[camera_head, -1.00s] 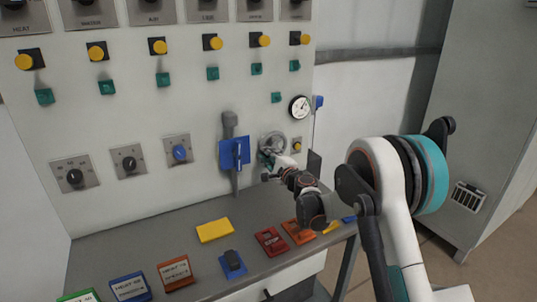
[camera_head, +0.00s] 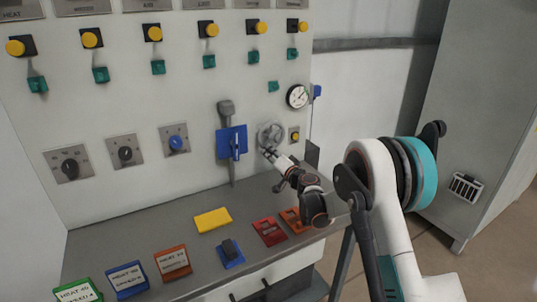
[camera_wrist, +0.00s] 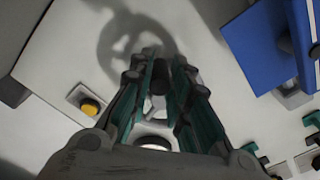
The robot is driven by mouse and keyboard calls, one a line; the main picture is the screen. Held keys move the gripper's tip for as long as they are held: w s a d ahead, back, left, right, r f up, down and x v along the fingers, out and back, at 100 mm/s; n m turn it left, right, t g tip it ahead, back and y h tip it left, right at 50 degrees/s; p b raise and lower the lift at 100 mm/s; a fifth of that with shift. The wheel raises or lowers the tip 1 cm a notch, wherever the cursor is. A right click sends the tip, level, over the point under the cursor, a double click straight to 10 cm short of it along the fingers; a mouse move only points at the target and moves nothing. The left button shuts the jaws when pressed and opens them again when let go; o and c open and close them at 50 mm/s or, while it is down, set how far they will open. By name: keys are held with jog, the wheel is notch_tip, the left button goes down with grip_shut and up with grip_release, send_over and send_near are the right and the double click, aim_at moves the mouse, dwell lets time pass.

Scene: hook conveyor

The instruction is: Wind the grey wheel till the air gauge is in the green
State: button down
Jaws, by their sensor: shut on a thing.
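The grey wheel (camera_head: 277,131) is on the right part of the pale panel; its spoked ring also shows in the wrist view (camera_wrist: 104,44). My gripper (camera_head: 266,151) is at the lower edge of the wheel. In the wrist view my gripper's two fingers (camera_wrist: 160,65) are closed around the wheel's dark handle (camera_wrist: 158,78), partly hidden between them. The round white air gauge (camera_head: 297,96) is above and right of the wheel. It has a dark needle, but its scale and green zone are too small to read.
A blue plate with a lever (camera_head: 231,143) is left of the wheel. A yellow button (camera_head: 294,135) is to its right, also in the wrist view (camera_wrist: 90,107). Below, a grey shelf (camera_head: 150,230) holds a yellow block (camera_head: 212,221) and several coloured blocks.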

jog(key=shift+w+d+f+n, duration=0.2)
jog(key=shift+d+n, duration=0.1)
jog(key=shift+n, duration=0.5)
jog(key=shift+w+d+f+n, duration=0.2)
jog(key=shift+d+n, duration=0.1)
jog(key=shift+n, duration=0.5)
jog(key=c, duration=1.5)
grip_release()
jog(key=v, duration=1.2)
